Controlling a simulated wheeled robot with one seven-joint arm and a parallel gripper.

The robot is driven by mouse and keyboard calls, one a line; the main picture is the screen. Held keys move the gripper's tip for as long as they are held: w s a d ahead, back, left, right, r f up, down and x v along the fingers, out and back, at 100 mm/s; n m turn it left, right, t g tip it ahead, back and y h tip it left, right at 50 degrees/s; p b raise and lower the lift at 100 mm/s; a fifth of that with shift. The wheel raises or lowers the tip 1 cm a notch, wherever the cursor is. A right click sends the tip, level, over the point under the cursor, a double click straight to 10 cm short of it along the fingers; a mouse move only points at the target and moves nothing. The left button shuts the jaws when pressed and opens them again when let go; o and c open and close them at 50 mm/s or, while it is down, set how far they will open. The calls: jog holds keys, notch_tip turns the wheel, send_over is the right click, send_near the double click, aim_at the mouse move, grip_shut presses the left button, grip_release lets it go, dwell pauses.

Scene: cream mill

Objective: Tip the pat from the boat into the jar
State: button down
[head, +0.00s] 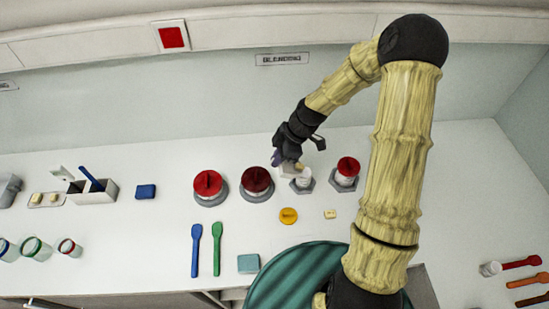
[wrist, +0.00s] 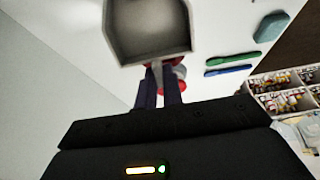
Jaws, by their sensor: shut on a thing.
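My gripper (head: 283,158) is shut on the grey-white boat (wrist: 148,32), a square-sided scoop. In the wrist view the fingers (wrist: 160,92) pinch its near end, and no pat shows in the visible part of its inside. In the head view the boat (head: 287,171) is tilted beside the mouth of a white open jar (head: 303,183) in a grey hexagonal holder. A small pale-yellow patch (head: 300,168) shows at the jar's top; I cannot tell whether it is the pat or whether it is inside the jar.
Two red-lidded jars (head: 209,184) (head: 257,181) stand left of the open jar, another (head: 347,170) close on its right. Blue (head: 196,248) and green (head: 217,247) spatulas lie front left.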

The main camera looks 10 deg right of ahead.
jog(key=shift+d+r+y, duration=0.45)
jog(key=shift+d+y, duration=0.2)
jog(key=shift+y, duration=0.2)
jog(key=shift+d+r+y, duration=0.4)
jog(key=shift+d+y, duration=0.25)
jog(key=shift+y, duration=0.2)
jog(key=shift+d+r+y+b, duration=0.3)
jog(key=shift+d+y, duration=0.4)
jog(key=shift+y, duration=0.05)
jog(key=shift+d+r+y+b, duration=0.25)
jog(key=shift+d+r+y, duration=0.05)
jog(key=shift+d+y, duration=0.4)
notch_tip(320, 180, up, 3)
jog(key=shift+r+p, duration=0.1)
jog(key=shift+p, duration=0.75)
jog(key=shift+a, duration=0.1)
